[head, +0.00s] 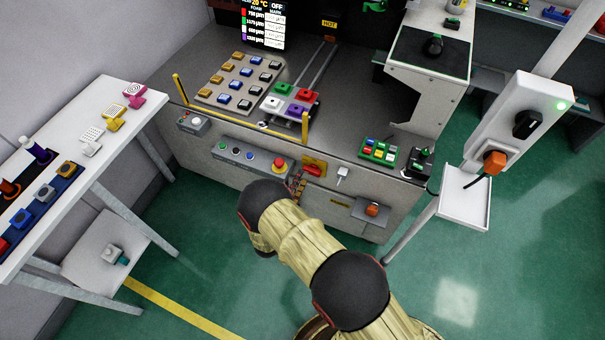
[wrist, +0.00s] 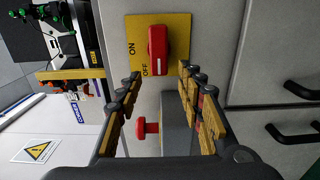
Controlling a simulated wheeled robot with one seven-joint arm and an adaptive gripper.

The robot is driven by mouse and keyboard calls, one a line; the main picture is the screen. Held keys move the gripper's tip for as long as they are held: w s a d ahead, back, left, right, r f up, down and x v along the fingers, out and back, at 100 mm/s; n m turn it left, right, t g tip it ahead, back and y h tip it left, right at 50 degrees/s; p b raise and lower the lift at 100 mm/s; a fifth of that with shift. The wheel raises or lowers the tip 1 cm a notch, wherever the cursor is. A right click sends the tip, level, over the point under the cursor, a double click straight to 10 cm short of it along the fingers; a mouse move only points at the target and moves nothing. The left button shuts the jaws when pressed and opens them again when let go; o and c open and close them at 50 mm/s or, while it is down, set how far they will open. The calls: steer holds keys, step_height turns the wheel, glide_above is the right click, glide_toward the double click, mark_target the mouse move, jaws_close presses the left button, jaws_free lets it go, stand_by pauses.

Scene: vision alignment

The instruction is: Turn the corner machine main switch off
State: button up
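The main switch is a red handle on a yellow plate marked ON and OFF; it shows in the wrist view (wrist: 158,48) and on the machine front in the head view (head: 313,171). In the wrist view the handle lies lengthwise up and down the picture, its lower end beside OFF; ON is to its left. My gripper (wrist: 160,76) is open and empty, its fingertips on either side of the handle's lower end, with gaps showing. In the head view my gripper (head: 297,187) is partly hidden behind my arm, just left of the switch.
A red knob (wrist: 147,128) shows between the fingers in the wrist view. Left of the switch in the head view is a button panel (head: 248,158) with a red emergency button. Green floor is clear at right.

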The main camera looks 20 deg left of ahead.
steer(key=s, duration=0.8)
steer(key=shift+a, duration=0.3)
